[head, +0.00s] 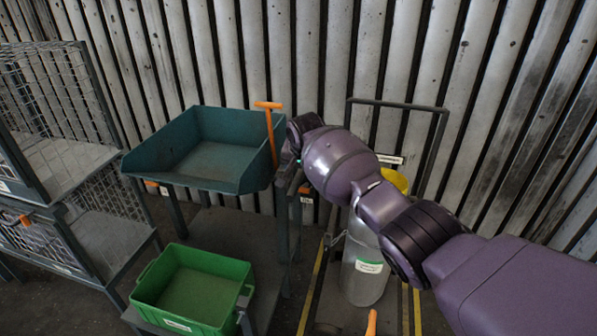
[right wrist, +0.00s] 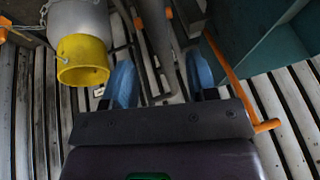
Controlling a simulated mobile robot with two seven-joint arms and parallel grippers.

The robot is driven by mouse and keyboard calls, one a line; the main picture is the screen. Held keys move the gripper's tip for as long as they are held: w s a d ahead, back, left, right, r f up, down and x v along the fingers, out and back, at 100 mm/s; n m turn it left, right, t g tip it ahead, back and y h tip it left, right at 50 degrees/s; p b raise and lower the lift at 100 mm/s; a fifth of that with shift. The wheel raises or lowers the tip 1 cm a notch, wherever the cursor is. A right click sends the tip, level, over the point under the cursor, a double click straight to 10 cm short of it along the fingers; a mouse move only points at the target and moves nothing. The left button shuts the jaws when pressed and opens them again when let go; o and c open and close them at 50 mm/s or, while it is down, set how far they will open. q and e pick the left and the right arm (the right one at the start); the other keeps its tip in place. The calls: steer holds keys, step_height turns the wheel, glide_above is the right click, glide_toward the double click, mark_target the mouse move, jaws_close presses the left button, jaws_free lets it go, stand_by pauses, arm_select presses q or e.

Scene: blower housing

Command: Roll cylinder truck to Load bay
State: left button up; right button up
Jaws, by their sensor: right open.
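The cylinder truck has a dark tubular handle frame (head: 398,103), upright against the corrugated wall. A grey cylinder (head: 366,270) with a yellow cap (head: 398,181) and a white-green label stands at it, partly hidden by my right arm. In the right wrist view the yellow cap (right wrist: 82,68) is at upper left, beside the gripper. My right gripper (head: 292,152) is between the teal tray and the cylinder. Its blue fingers (right wrist: 162,80) are apart, with dark bars visible beyond them; I see nothing gripped. My left gripper is not in view. No sign clearly reading Load bay shows.
A teal tray (head: 205,160) with an orange-handled lever (head: 268,125) stands close left of my right gripper. A green crate (head: 190,290) sits below it. Wire cages (head: 60,110) stand at left. Yellow floor lines (head: 312,285) flank the cylinder. The ribbed wall (head: 230,60) closes the back.

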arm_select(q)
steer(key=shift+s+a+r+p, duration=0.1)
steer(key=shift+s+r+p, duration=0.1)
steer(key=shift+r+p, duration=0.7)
arm_select(e)
steer(key=v, duration=0.5)
steer(key=shift+s, duration=0.1)
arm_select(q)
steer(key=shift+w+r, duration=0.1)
arm_select(e)
steer(key=shift+r, duration=0.1)
